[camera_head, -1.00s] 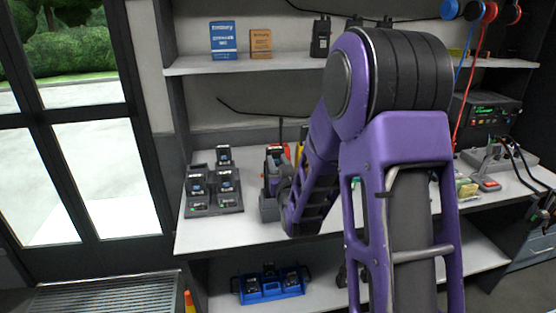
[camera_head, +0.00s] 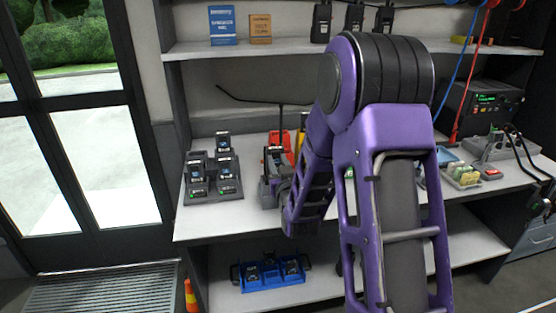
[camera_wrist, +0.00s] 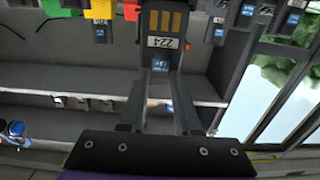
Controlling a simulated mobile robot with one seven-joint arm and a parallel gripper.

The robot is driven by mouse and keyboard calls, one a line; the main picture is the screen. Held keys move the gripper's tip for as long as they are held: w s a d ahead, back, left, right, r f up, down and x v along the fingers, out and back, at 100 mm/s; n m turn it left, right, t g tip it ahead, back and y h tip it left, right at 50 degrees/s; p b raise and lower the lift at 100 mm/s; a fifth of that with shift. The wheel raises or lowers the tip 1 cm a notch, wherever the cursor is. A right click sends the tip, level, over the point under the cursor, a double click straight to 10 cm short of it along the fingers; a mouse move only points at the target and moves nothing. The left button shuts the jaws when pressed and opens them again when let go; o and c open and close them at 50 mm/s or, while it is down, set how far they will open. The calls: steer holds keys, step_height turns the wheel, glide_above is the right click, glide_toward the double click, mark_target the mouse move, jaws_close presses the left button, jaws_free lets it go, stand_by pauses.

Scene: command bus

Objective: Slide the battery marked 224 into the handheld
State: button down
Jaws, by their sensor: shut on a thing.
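My gripper (camera_wrist: 160,80) is shut on a dark battery (camera_wrist: 172,22) with gold contacts and a label reading 224, upside down in the wrist view. In the head view my gripper (camera_head: 275,178) is above the bench, just right of the charger rack, partly hidden by my arm. A dark piece with a small screen-like label shows at its tip, but I cannot tell whether it is the battery. I cannot surely pick out the handheld; red and yellow items (camera_head: 300,143) stand behind the gripper, and several dark radios (camera_head: 321,22) stand on the upper shelf.
The charger rack (camera_head: 213,192) with several batteries stands at the bench's left end. A blue tray (camera_head: 270,289) is on the lower shelf. A power supply (camera_head: 484,105) and small trays (camera_head: 462,176) are at the right. Bare white bench (camera_head: 225,222) lies in front of the rack.

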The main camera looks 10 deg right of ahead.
steer(key=shift+f+b, duration=0.8)
steer(key=shift+f, duration=0.75)
steer(key=shift+f, duration=0.35)
steer(key=c, duration=0.5)
jaws_free()
